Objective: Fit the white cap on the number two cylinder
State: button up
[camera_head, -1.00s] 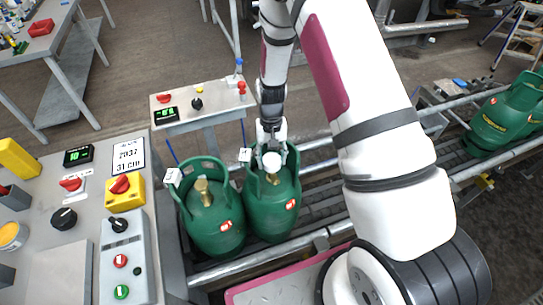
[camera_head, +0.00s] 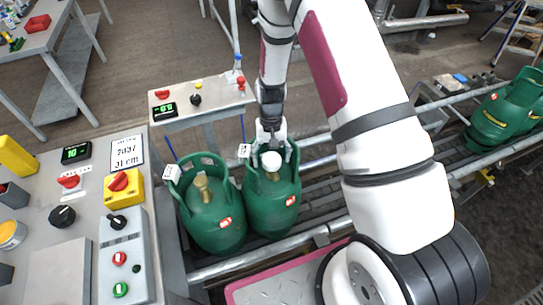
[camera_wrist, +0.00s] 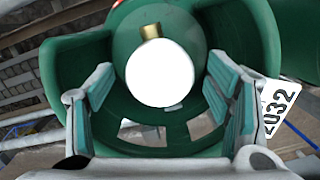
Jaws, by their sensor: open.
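Two green gas cylinders stand side by side in the head view, a left one (camera_head: 213,217) and a right one (camera_head: 272,208). The white cap (camera_head: 271,160) sits over the brass valve of the right cylinder. In the wrist view the cap (camera_wrist: 160,73) is a bright disc with part of the brass valve (camera_wrist: 150,31) showing beyond it. I cannot tell how fully it is seated. My gripper (camera_head: 272,149) is open above the right cylinder, its fingers inside the collar on both sides of the cap, apart from it.
The left cylinder has a bare brass valve (camera_head: 203,187). A tag reading 2032 (camera_wrist: 275,105) hangs beside the right finger. A control panel (camera_head: 95,215) stands at left.

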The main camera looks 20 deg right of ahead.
notch_tip(320, 180, up, 12)
jog(key=w, duration=0.1)
jog(key=shift+w+d, duration=0.25)
jog(key=shift+w, duration=0.15)
jog(key=shift+f, duration=0.1)
dwell(0.4)
notch_tip(320, 180, up, 12)
jog(key=t, duration=0.2)
send_over(271, 154)
jog(key=s, duration=0.3)
jog(key=s+r+n+t, duration=0.1)
jog(key=s+r, duration=0.4)
jog(key=r, duration=0.3)
jog(key=s+r+n+t, duration=0.1)
jog(key=s+r, duration=0.3)
jog(key=s, duration=0.4)
jog(key=s+r+n+t, duration=0.1)
jog(key=s+r+t, duration=0.2)
jog(key=s+r, duration=0.2)
jog(key=s, duration=0.3)
jog(key=shift+s+a+r, duration=0.15)
jog(key=shift+s+r, duration=0.05)
jog(key=shift+s, duration=0.05)
